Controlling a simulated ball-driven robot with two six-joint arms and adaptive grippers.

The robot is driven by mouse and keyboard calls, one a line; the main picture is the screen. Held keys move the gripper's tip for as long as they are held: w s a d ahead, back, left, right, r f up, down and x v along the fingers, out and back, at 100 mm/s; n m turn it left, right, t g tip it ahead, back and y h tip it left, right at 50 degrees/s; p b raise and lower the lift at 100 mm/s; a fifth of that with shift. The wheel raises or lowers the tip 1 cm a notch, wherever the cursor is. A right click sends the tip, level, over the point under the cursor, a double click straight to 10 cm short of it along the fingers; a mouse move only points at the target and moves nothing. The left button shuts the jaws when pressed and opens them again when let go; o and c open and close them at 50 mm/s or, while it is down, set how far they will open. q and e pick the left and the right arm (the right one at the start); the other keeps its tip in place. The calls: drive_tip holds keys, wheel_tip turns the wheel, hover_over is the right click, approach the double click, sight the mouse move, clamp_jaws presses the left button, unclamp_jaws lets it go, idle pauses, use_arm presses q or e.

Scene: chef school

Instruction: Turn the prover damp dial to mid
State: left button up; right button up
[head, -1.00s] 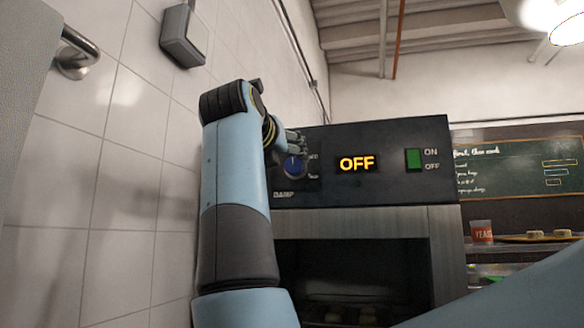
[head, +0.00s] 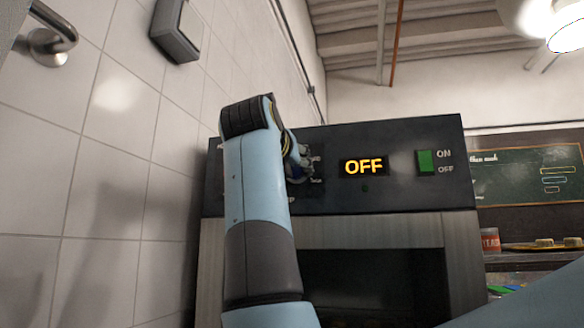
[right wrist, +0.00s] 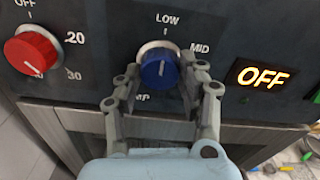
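The blue damp dial (right wrist: 158,68) sits on the prover's black panel in the right wrist view. LOW is printed above it and MID to its upper right. A pale mark shows on its face, but I cannot read its setting surely. My right gripper (right wrist: 160,72) is open, with one finger on each side of the dial. Its fingertips are close to the dial, and I cannot tell whether they touch. In the head view, my right gripper (head: 306,166) is at the panel and largely covers the dial. My left gripper is not in view.
A red dial (right wrist: 32,50) is left of the blue one. A lit OFF display (head: 363,167) and green switch (head: 426,161) are to the right. The prover's dark chamber (head: 385,285) is below. A tiled wall (head: 100,180) is close on the left.

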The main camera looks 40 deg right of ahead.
drive_tip(key=c, duration=0.4)
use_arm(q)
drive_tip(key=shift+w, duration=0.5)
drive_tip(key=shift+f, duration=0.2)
use_arm(e)
drive_tip(key=shift+m, duration=0.4)
drive_tip(key=m+b, duration=0.3)
drive_tip(key=m, duration=0.1)
drive_tip(key=shift+f+m, duration=0.1)
drive_tip(key=shift+m, duration=0.2)
drive_tip(key=m+b, duration=0.1)
drive_tip(key=m, duration=0.2)
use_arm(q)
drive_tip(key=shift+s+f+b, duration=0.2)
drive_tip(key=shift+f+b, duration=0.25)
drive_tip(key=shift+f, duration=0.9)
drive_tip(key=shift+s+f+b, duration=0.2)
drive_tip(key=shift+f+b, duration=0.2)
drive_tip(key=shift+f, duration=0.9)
use_arm(e)
drive_tip(key=shift+m, duration=1.7)
